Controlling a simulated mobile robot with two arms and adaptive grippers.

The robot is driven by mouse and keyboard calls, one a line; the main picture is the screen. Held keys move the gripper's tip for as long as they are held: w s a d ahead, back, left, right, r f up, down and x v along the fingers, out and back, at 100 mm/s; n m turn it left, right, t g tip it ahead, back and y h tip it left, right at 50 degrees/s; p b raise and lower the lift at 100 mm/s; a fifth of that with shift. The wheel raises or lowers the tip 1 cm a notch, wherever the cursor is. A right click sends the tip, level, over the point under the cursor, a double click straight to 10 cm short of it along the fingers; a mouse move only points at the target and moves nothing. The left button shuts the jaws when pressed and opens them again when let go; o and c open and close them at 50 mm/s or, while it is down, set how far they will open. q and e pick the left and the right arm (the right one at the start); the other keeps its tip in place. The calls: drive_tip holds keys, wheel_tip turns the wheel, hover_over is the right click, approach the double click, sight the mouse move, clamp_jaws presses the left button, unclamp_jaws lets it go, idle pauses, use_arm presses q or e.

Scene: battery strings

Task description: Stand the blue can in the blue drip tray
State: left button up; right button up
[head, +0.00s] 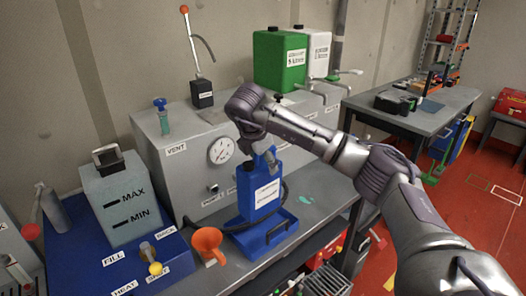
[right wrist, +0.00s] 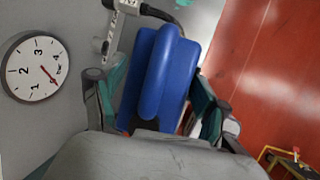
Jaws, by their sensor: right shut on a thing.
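The blue can (head: 259,192) is upright, with a white label on its front, at the middle of the bench. My right gripper (head: 265,160) is shut on it from above. The right wrist view shows the blue can (right wrist: 160,75) between the teal-padded fingers of my right gripper (right wrist: 155,110). The blue drip tray (head: 277,235) is on the bench directly below the can. The can's base is over or inside the tray; I cannot tell whether it touches the floor of the tray. My left gripper is not in view.
An orange funnel (head: 208,243) stands left of the tray. The grey tester with a dial gauge (head: 221,150) is close behind the can. A grey MAX/MIN tank (head: 122,200) stands on a blue base at the left.

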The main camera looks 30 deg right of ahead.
drive_tip(key=shift+w+f, duration=0.1)
drive_tip(key=shift+f, duration=1.05)
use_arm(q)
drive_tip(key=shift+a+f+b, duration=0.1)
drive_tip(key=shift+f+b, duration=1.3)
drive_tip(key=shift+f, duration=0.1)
use_arm(e)
drive_tip(key=shift+f, duration=3)
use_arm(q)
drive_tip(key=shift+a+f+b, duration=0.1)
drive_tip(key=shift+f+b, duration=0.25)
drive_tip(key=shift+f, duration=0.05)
use_arm(e)
drive_tip(key=shift+f, duration=0.4)
drive_tip(key=o, duration=1.5)
drive_tip(key=shift+o, duration=0.3)
drive_tip(key=shift+s+a, duration=0.1)
drive_tip(key=shift+s, duration=0.1)
